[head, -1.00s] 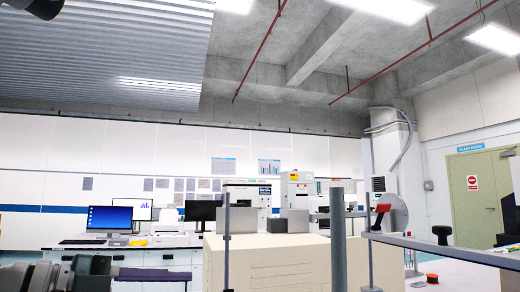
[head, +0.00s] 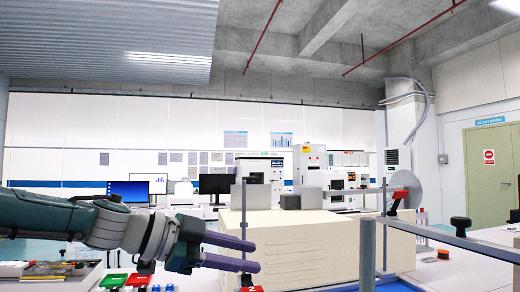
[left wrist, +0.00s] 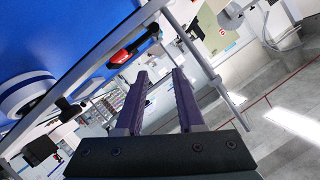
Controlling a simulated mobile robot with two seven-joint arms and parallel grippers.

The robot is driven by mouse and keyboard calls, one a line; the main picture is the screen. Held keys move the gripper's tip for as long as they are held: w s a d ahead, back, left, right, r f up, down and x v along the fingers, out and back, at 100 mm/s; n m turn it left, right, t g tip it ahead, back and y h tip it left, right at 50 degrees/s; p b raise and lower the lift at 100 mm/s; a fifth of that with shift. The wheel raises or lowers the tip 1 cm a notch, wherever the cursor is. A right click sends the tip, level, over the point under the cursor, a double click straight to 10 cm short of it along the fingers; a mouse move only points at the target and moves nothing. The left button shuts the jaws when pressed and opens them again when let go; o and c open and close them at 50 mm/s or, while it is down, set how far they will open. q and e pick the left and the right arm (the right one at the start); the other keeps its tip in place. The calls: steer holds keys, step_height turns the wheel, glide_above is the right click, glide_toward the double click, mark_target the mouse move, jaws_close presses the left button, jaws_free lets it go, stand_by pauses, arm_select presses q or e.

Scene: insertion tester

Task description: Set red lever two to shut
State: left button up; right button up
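A red lever (head: 398,196) stands on the grey rail at the right in the head view. The top of another red part (head: 249,289) with white lettering shows at the bottom edge, just below my left gripper. I cannot tell which is lever two. In the left wrist view a red and black lever (left wrist: 122,55) sits by a grey bar, beyond and left of the fingers. My left gripper (head: 257,257) reaches in from the left, its purple fingers apart and empty; they also show in the left wrist view (left wrist: 157,85). My right gripper is out of view.
Grey posts (head: 367,255) and a long grey rail (head: 460,240) frame the front right. A cream cabinet (head: 300,245) stands behind my left gripper.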

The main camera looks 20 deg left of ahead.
arm_select(q)
steer(key=v, duration=1)
steer(key=s+d+r+n+t+y+p, duration=0.1)
steer(key=d+r+n+t+p, duration=0.15)
steer(key=d+r+p, duration=0.45)
steer(key=s+d+r+n+t+y+p, duration=0.1)
steer(key=s+d+r+n+p, duration=0.2)
steer(key=d+p, duration=0.75)
steer(key=s+a+r+n+g+y+p, duration=0.1)
steer(key=s+a+n+g+y+p, duration=0.1)
steer(key=s+p, duration=0.4)
steer(key=s+a+r+n+g+y+p, duration=0.1)
steer(key=s+a+n+g+y+p, duration=0.2)
steer(key=s+p, duration=0.3)
steer(key=shift+s+a+r+n+g+y+p, duration=0.2)
steer(key=shift+s+a+n+g+y+p, duration=0.15)
steer(key=shift+s+n+y, duration=0.75)
steer(key=shift+s+m+h, duration=0.25)
steer(key=shift+h, duration=0.15)
